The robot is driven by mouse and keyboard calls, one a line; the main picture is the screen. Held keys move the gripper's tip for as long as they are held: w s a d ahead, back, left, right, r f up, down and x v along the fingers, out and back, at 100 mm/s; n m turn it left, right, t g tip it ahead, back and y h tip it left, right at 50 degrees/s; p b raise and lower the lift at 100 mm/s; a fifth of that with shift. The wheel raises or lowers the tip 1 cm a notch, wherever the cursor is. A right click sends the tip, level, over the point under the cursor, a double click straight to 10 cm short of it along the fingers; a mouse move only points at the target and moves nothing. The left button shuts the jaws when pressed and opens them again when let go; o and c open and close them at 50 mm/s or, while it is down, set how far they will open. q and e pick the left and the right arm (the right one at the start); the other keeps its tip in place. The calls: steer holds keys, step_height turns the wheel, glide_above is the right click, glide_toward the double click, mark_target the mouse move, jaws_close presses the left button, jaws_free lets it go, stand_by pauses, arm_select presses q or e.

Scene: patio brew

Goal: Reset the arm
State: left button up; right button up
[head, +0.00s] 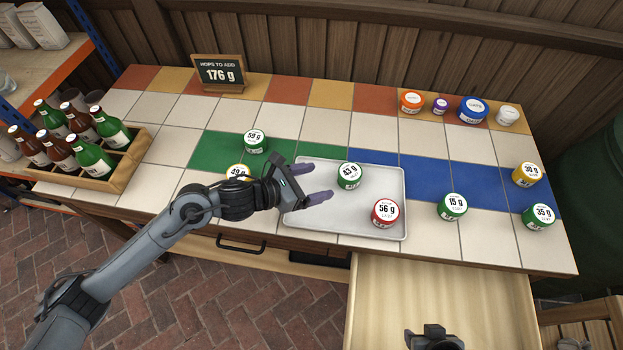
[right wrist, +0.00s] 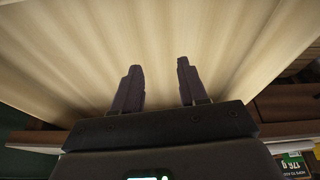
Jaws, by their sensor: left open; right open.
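My left gripper (head: 321,182) is open and empty over the left part of the white tray (head: 385,228). Its fingers point right, toward a green jar marked 43 g (head: 349,176) on the tray, apart from it. A red jar marked 56 g (head: 385,212) stands at the tray's front. My left arm partly covers a yellow jar (head: 238,171) left of the tray. My right gripper (right wrist: 159,68) is open with nothing between its fingers, facing a pale wooden surface. In the head view, only part of my right arm shows, low over the open drawer (head: 440,295).
A green jar (head: 256,141) stands on green tiles. Jars marked 15 g (head: 452,206), 38 g (head: 526,174) and 35 g (head: 538,216) stand at right. A bottle crate (head: 122,178) is at left, a 176 g sign (head: 219,74) at the back. Several small containers line the back right.

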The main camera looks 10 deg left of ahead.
arm_select(q)
steer(key=shift+s+a+r, duration=0.1)
steer(key=shift+s+a, duration=0.05)
steer(key=shift+a, duration=0.05)
stand_by(0.3)
